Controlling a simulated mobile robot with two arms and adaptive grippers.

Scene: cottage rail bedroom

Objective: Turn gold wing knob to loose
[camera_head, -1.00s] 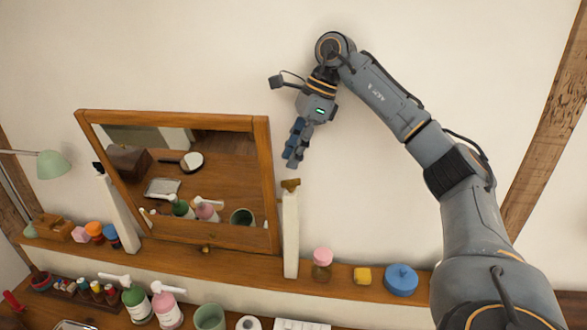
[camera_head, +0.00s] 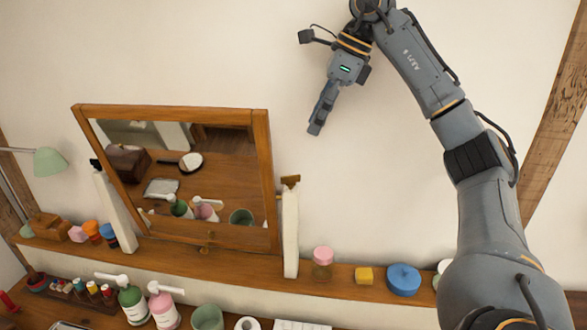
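A wooden-framed tilting mirror (camera_head: 262,150) stands on the shelf between two white posts. A brownish-gold wing-shaped knob (camera_head: 290,180) sits at the top of the right post (camera_head: 290,235). Its exact angle is hard to read at this size. A darker piece (camera_head: 95,164) tops the left post (camera_head: 115,210). My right gripper (camera_head: 315,130) hangs in front of the wall, above and to the right of the wing knob, clear of it and holding nothing visible. Its fingers overlap edge-on, so their opening is unclear. My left gripper is not in view.
The shelf (camera_head: 245,262) carries a pink-capped jar (camera_head: 322,262), a yellow block (camera_head: 364,275) and a blue lidded pot (camera_head: 403,280) right of the mirror. Pump bottles, including a pink one (camera_head: 163,308), stand below. The wall around my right gripper is bare.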

